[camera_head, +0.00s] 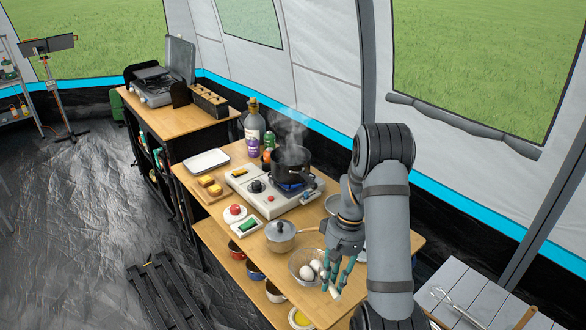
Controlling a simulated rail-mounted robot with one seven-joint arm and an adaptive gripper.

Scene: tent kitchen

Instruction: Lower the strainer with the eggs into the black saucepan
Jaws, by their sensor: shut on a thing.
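The strainer (296,258) is a wire-mesh bowl near the front right of the wooden table, with white eggs (307,272) in it. My gripper (333,284) is at the strainer's right side, fingers pointing down, shut on what looks like the strainer's pale handle. The grip itself is partly hidden by the fingers. I cannot tell whether the strainer rests on the table or is just above it. The black saucepan (290,168) stands on the lit burner of the stove, behind and to the left of my gripper, with steam rising from it.
A lidded silver pot (280,236) stands beside the strainer, toward the stove. The white stove (268,199) carries the saucepan. Bottles (254,127) stand behind it. A white tray (206,161), a board with food (211,187) and small dishes (235,212) occupy the left side.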

